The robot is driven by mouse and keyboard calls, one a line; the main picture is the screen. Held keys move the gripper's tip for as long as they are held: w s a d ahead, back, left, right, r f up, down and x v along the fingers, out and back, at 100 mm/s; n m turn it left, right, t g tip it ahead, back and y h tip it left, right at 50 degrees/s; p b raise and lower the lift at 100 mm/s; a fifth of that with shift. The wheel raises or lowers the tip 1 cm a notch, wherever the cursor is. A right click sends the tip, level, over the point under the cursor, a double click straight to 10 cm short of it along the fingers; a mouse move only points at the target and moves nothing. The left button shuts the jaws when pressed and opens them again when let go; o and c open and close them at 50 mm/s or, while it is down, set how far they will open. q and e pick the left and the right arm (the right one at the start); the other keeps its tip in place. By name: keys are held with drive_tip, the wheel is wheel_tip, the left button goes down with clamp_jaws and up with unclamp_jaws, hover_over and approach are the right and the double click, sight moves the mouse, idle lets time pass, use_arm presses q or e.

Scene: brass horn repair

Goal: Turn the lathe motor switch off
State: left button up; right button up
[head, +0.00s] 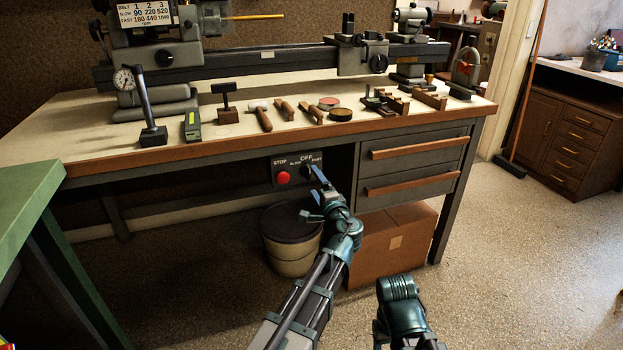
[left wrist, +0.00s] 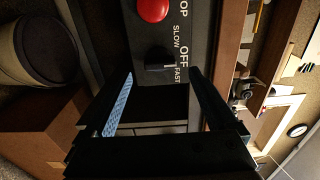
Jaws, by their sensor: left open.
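The lathe motor switch is a black knob (head: 307,170) on a dark panel under the bench front, marked SLOW, OFF and FAST. In the left wrist view the switch knob (left wrist: 158,60) appears sideways, with a pale mark towards the OFF and FAST lettering; I cannot tell exactly which it points at. A red stop button (head: 283,177) sits beside it. My left gripper (head: 316,190) is in front of the panel. In the left wrist view its open fingers (left wrist: 161,74) are on either side of the knob's line, with nothing between them. Contact with the knob is not visible.
The lathe (head: 260,62) stands on the workbench (head: 60,135) above, with several hand tools along its front. A bin (head: 290,255) and a cardboard box (head: 395,240) stand below the panel. Drawers (head: 415,165) are to the right. A green table (head: 25,200) is at left.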

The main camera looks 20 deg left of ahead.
use_arm(q)
drive_tip(key=v, duration=0.9)
drive_tip(key=shift+s, duration=0.1)
drive_tip(key=s+a+f+n+g+h, duration=0.2)
drive_tip(key=s+a+f+n+g, duration=0.3)
drive_tip(key=f, duration=0.4)
drive_tip(key=s+a+f+n+g+h, duration=0.2)
drive_tip(key=s+a+f+n+g, duration=0.15)
drive_tip(key=s+f+g, duration=0.35)
drive_tip(key=s+d+f+m+g+h, duration=0.1)
drive_tip(key=s+d+f+g+h, duration=0.15)
drive_tip(key=s+d, duration=0.5)
drive_tip(key=s+d+f+g+h, duration=0.1)
drive_tip(key=s+d+f+h, duration=0.3)
drive_tip(key=d, duration=0.6)
wheel_tip(320, 180, up, 39)
drive_tip(key=y+p, duration=0.1)
drive_tip(key=p, duration=3.7)
drive_tip(key=shift+s+y+p, duration=0.3)
drive_tip(key=shift+s+y, duration=0.05)
drive_tip(key=shift+s, duration=0.1)
drive_tip(key=shift+r, duration=0.1)
